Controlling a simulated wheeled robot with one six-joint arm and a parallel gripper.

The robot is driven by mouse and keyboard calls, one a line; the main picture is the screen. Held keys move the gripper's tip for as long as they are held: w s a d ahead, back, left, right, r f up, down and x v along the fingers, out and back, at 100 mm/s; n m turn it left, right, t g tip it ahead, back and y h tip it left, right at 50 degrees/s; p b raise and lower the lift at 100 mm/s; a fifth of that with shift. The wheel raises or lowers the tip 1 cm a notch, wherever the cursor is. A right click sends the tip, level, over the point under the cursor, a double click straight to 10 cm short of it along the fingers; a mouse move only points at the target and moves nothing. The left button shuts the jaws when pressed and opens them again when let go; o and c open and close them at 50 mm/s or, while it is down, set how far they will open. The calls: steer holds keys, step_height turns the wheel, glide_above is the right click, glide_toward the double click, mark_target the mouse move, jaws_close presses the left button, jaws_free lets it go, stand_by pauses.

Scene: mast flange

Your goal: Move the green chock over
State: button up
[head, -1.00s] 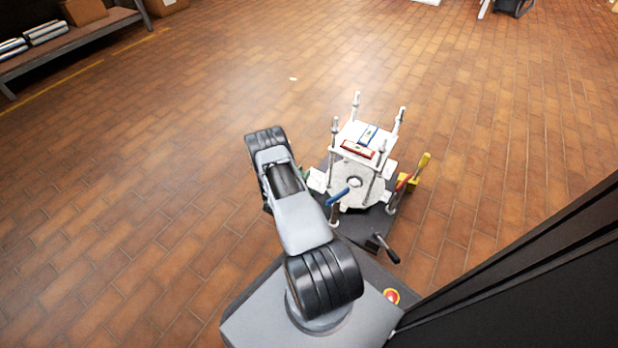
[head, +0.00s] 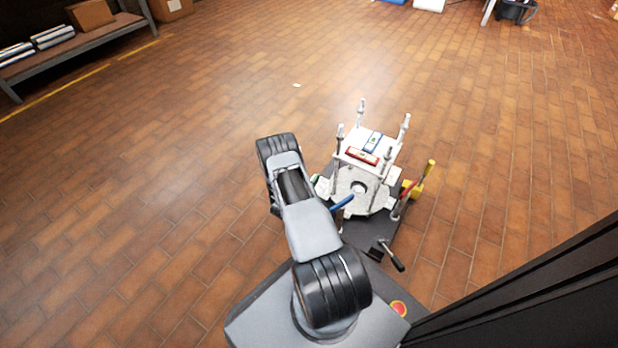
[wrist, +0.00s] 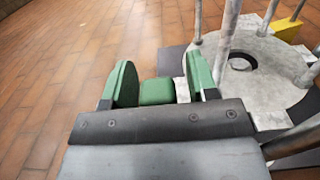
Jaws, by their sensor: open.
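The green chock (wrist: 157,91) is a small green block low beside the pale round flange (wrist: 268,75) in the wrist view. My gripper (wrist: 160,76) is open, with one green-padded finger on each side of the chock. A gap shows between the left finger and the chock; the right finger is close to it, and I cannot tell whether it touches. In the head view the flange (head: 350,193) stands on a dark base, below a white plate on several upright rods. My arm hides the gripper there, and I cannot make out the chock clearly.
Red and blue bars lie on the white plate (head: 351,153). A shelf (head: 75,47) stands far left. Open brick floor lies around.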

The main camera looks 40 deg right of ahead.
steer(key=p+v, duration=0.4)
steer(key=v, duration=0.9)
steer(key=shift+a, duration=0.4)
steer(key=shift+s, duration=0.1)
step_height(320, 180, up, 39)
steer(key=a+m+g+y+p, duration=0.2)
steer(key=m+g+y+p, duration=0.3)
steer(key=m+g+p, duration=0.9)
steer(key=s+a+r+m+t+y+p, duration=0.2)
steer(key=r+p, duration=0.6)
steer(key=r, duration=0.4)
steer(key=s+a+r+m+t+y+p, duration=0.2)
steer(key=s+a+r+t+y+p, duration=0.3)
steer(key=r, duration=0.8)
steer(key=s+a+r+m+t+y+p, duration=0.2)
steer(key=a+r+t+y+p, duration=0.3)
steer(key=a+r+p, duration=0.4)
step_height(320, 180, up, 4)
steer(key=shift+s+a+f+m+t+p, duration=0.1)
steer(key=shift+s+a+m+t+p, duration=0.25)
steer(key=shift+s+p, duration=0.65)
steer(key=shift+w+a+r+t+y, duration=0.15)
steer(key=shift+r+t+y, duration=0.1)
steer(key=shift+y, duration=0.05)
steer(key=shift+c, duration=0.2)
